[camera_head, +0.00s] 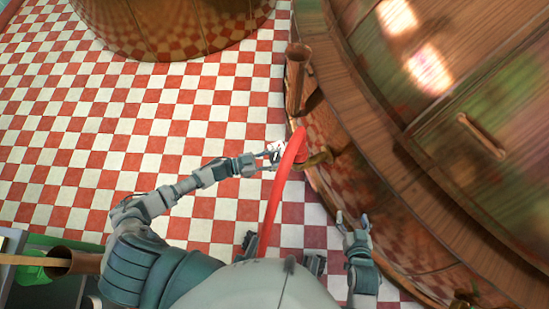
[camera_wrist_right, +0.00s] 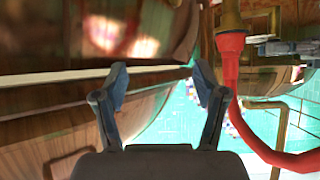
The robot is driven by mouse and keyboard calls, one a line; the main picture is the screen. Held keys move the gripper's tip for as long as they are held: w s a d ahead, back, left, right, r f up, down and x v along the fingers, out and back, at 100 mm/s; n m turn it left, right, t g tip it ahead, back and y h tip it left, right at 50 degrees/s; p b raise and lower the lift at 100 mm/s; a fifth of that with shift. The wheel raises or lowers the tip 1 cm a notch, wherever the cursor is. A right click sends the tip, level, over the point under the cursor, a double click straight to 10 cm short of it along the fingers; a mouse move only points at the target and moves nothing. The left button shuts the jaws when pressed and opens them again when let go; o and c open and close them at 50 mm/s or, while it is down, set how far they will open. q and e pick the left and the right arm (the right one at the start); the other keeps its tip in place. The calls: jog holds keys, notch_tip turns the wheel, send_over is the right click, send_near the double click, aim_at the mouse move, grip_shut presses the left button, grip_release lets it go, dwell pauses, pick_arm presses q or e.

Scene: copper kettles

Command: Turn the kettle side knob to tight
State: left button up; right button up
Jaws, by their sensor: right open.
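The large copper kettle (camera_head: 400,160) curves across the right side of the head view and the left of the right wrist view (camera_wrist_right: 50,45). A brass fitting (camera_head: 320,157) sticks out of its lower side, beside the end of a red hose (camera_head: 272,205). I cannot clearly make out which part is the side knob. My left gripper (camera_head: 273,156) is at the hose near this fitting; its fingers are partly hidden and too small to read. My right gripper (camera_head: 352,220) is open and empty, below and right of the fitting, close to the kettle's base.
A copper pipe (camera_head: 297,78) stands against the kettle above the fitting. Another copper kettle (camera_head: 160,30) stands at the top left. The red and white checkered floor (camera_head: 110,125) is clear between them. In the right wrist view, the red hose (camera_wrist_right: 262,148) hangs right of my fingers.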

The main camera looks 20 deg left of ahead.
pick_arm(q)
jog(key=c, duration=0.4)
jog(key=shift+o, duration=0.2)
jog(key=shift+f, duration=0.1)
